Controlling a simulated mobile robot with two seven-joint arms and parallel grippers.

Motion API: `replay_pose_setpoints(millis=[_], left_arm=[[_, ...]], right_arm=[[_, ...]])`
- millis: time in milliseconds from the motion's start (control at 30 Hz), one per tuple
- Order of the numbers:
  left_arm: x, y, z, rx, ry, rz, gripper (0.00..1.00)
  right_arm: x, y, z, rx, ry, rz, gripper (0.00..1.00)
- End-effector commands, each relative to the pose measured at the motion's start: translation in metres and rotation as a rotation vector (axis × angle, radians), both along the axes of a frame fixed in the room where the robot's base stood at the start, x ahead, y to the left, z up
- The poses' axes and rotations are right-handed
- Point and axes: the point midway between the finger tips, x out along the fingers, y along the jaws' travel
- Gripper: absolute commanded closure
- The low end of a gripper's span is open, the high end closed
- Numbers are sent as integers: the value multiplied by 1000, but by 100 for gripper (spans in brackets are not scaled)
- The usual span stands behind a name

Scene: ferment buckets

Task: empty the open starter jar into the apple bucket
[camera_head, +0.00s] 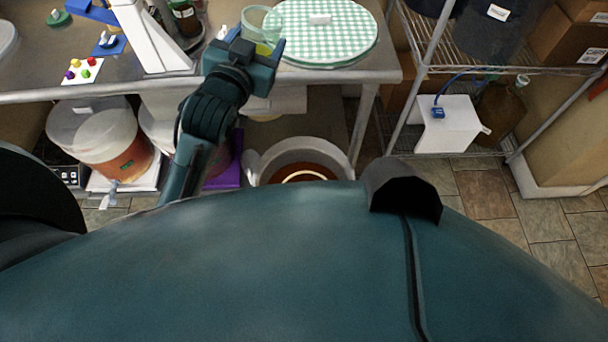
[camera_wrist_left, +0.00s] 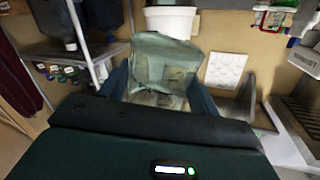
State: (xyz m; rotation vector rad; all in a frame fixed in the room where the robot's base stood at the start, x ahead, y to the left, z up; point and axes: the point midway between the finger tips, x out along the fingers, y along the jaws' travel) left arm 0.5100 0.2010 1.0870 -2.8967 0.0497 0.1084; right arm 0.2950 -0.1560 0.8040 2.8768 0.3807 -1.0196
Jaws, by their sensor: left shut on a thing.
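My left gripper (camera_head: 258,46) is shut on a clear greenish jar (camera_head: 262,20), above the front edge of the workbench. In the left wrist view the jar (camera_wrist_left: 165,58) sits between the two fingers (camera_wrist_left: 160,88), with some pale matter low in it. Its exact tilt is hard to tell. On the floor below stands an open white bucket (camera_head: 255,166) with brown-orange liquid (camera_head: 305,174) in it. A bucket of orange liquid (camera_head: 125,158) stands at the left, and another is mostly hidden behind my left arm. I cannot tell which is the apple bucket. My right gripper is not in view.
The workbench (camera_head: 340,76) carries a round green-checked cloth cover (camera_head: 325,30), a dark bottle (camera_head: 184,18) and a card with coloured knobs (camera_head: 82,70). A wire shelf (camera_head: 480,62) with a white box (camera_head: 447,125) stands at the right. The tiled floor (camera_head: 490,200) at right is clear.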

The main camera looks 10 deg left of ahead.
Motion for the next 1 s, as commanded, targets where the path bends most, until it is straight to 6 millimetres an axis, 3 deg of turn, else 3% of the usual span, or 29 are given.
replay_pose_setpoints(millis=[300, 800, 1000], left_arm=[[-3, -1, 5, -15, -5, 0, 73], [-45, -11, 17, -226, -65, 0, 73], [-49, -11, 19, -247, -73, 1, 73]], right_arm=[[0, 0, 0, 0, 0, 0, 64], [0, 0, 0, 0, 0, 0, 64], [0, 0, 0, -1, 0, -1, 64]])
